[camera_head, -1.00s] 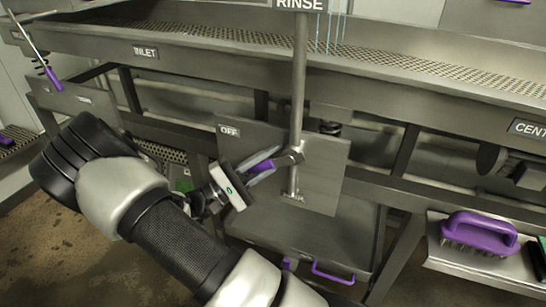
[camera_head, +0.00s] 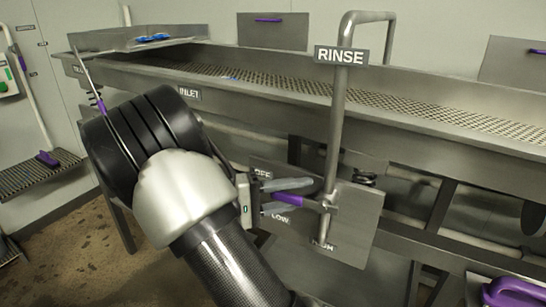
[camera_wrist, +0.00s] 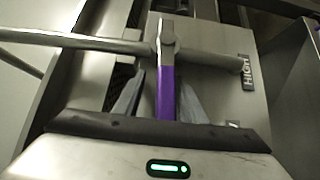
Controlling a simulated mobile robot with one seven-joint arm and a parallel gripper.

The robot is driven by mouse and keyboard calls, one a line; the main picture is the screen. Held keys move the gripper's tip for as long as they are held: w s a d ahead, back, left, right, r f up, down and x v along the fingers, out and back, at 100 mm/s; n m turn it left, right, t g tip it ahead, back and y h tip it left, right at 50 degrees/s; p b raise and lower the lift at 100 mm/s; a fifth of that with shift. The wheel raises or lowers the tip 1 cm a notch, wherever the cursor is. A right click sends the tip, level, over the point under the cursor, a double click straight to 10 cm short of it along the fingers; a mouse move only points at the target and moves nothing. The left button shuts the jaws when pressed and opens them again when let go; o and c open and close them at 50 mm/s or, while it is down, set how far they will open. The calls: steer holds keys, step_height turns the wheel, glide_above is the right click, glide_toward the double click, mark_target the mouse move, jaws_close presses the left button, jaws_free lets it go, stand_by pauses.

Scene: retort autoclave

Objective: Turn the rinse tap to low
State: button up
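The rinse tap's purple lever (camera_head: 310,203) points left from its pivot on a grey plate (camera_head: 357,222). It lies between the OFF label (camera_head: 263,174) above and the LOW label (camera_head: 280,218) below. The HIGH label (camera_head: 322,245) is low on the plate; it also shows in the wrist view (camera_wrist: 247,72). My gripper (camera_head: 283,197) reaches in from the left, its fingers on either side of the lever. In the wrist view the lever (camera_wrist: 166,92) stands between both fingers with small gaps, so the gripper looks open around it.
The tap's pipe (camera_head: 336,130) rises to a RINSE sign (camera_head: 341,56) and a bent spout. A long perforated trough (camera_head: 430,115) runs behind. A side shelf (camera_head: 40,172) stands at the left.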

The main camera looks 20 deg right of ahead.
steer(key=w+a+p, duration=0.1)
steer(key=w+a, duration=0.1)
steer(key=a, duration=1.4)
steer(key=s+d+r+g+y+p, duration=0.1)
steer(key=s+d+r+y+p, duration=0.55)
steer(key=s+r+y, duration=0.25)
steer(key=s+a+r+n+t+y+p, duration=0.1)
steer(key=s+a+r+t+y+p, duration=0.2)
steer(key=r, duration=0.8)
steer(key=shift+s+a+r+t+y+p, duration=0.25)
steer(key=shift+s+t+y+p, duration=1.15)
steer(key=shift+s+y+p, duration=1.15)
